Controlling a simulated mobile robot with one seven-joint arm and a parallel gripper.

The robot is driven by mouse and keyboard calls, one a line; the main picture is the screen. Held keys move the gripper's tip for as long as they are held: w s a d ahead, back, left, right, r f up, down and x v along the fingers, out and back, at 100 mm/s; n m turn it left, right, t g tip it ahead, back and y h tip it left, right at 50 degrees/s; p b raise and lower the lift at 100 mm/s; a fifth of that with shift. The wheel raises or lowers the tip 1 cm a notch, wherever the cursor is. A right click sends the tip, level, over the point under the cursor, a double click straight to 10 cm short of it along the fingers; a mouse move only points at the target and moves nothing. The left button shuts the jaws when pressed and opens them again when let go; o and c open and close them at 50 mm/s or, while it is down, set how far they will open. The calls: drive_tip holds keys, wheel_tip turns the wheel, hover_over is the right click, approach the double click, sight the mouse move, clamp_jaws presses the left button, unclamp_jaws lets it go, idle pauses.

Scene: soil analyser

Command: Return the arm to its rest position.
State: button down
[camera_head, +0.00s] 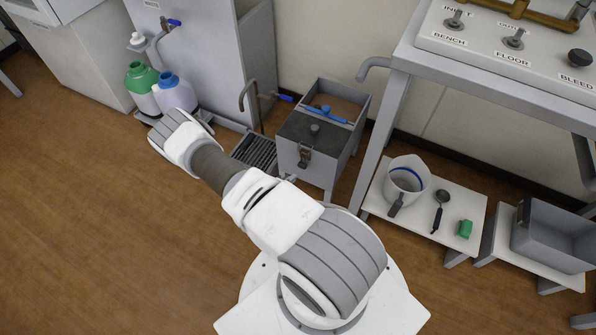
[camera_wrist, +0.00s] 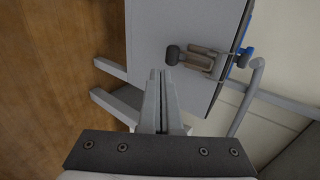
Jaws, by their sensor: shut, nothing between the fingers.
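My arm (camera_head: 255,200) stretches from the white base at the bottom of the head view up and to the left, over the floor. Beyond the fingers is the side of a grey box on legs (camera_wrist: 165,25) with a metal latch (camera_wrist: 198,57). I cannot tell the exact gap, but no contact shows.
The grey box (camera_head: 295,155) has a dark lid and blue handle. A bench with labelled valves (camera_head: 510,45) is right, above a low shelf (camera_head: 462,195) holding a jug, ladle and green block. Left floor is clear.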

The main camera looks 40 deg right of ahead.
drive_tip(key=p+v, duration=0.2)
drive_tip(key=v, duration=0.6)
drive_tip(key=shift+a+f, duration=0.2)
drive_tip(key=shift+f, duration=0.1)
drive_tip(key=w+a+r+m+g, duration=0.1)
drive_tip(key=w+r+m+g, duration=0.15)
drive_tip(key=r+m, duration=1)
drive_tip(key=w+a+r+m+g, duration=0.2)
drive_tip(key=r+m, duration=0.5)
drive_tip(key=r, duration=1.1)
drive_tip(key=s+a+r+m+t+y, duration=0.25)
drive_tip(key=s+a+r+m, duration=0.2)
drive_tip(key=r+m, duration=0.35)
drive_tip(key=s+a+r+m+t+y, duration=0.1)
drive_tip(key=s+a+r+m+y, duration=0.4)
drive_tip(key=r, duration=0.4)
drive_tip(key=s+a+r+m+t+y, duration=0.2)
drive_tip(key=s+a+r+m+y, duration=0.15)
drive_tip(key=s+r+m, duration=0.4)
wheel_tip(320, 180, up, 23)
drive_tip(key=w+p, duration=0.1)
drive_tip(key=p, duration=2)
drive_tip(key=shift+w+a+f+h, duration=0.25)
drive_tip(key=shift+w+a+h, duration=0.05)
drive_tip(key=shift+h, duration=0.1)
